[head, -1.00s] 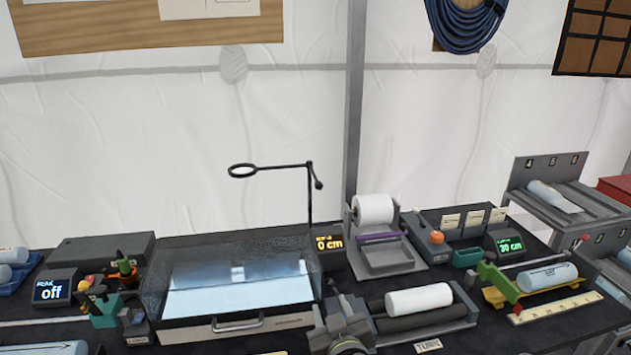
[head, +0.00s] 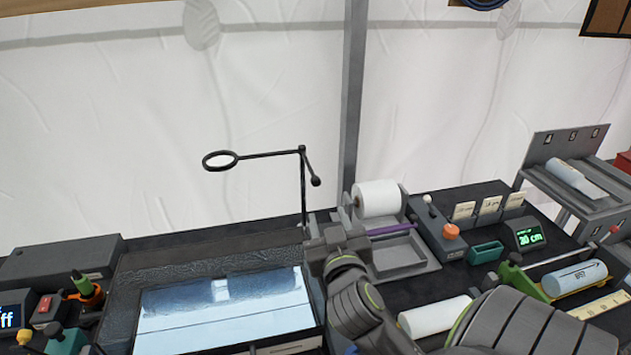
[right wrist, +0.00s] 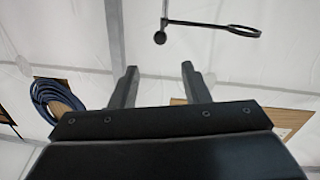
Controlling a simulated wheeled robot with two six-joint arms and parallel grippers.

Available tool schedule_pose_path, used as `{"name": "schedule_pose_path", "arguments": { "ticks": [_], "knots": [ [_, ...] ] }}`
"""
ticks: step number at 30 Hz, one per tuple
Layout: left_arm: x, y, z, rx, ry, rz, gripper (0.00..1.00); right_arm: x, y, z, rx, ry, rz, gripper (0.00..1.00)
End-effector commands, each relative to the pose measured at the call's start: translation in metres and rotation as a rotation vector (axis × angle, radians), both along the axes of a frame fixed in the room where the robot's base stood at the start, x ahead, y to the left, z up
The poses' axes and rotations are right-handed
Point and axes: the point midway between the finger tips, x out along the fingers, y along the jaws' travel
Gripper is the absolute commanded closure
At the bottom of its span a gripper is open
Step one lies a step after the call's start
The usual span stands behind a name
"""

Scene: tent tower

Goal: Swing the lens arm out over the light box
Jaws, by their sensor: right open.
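The lens arm (head: 262,154) is a thin black bar on an upright post behind the light box, with a ring lens at its left end and a small ball-ended handle (head: 316,182) at its right. The light box (head: 118,310) has a glowing pale panel at lower left. The ring appears above its back part; its exact depth is unclear. My right gripper (head: 318,232) is open and empty, by the post's lower part and below the handle. In the right wrist view, the open fingers (right wrist: 160,68) show, with the ball and ring beyond them, apart from them. My left gripper is not in view.
A white paper roll (head: 377,198) on a grey stand is close right of my right gripper. A control block with an orange knob (head: 451,231) and a green display (head: 530,238) stand farther right. Another white roll (head: 433,316) lies beside my right arm.

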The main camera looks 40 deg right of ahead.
Motion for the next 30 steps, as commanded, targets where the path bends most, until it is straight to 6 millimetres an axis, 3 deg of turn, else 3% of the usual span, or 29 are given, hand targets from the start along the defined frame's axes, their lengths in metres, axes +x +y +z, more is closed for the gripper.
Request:
{"name": "schedule_pose_path", "arguments": {
  "ticks": [10, 18, 30],
  "knots": [
    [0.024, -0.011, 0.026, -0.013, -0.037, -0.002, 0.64, 0.056, -0.037, 0.004, -0.003, 0.003, 0.0, 0.58],
    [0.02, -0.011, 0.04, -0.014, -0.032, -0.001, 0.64, 0.094, -0.061, 0.003, -0.001, 0.003, 0.0, 0.58],
    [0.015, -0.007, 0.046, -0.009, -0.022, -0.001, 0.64, 0.119, -0.077, 0.001, 0.001, 0.002, 0.0, 0.58]
  ]
}}
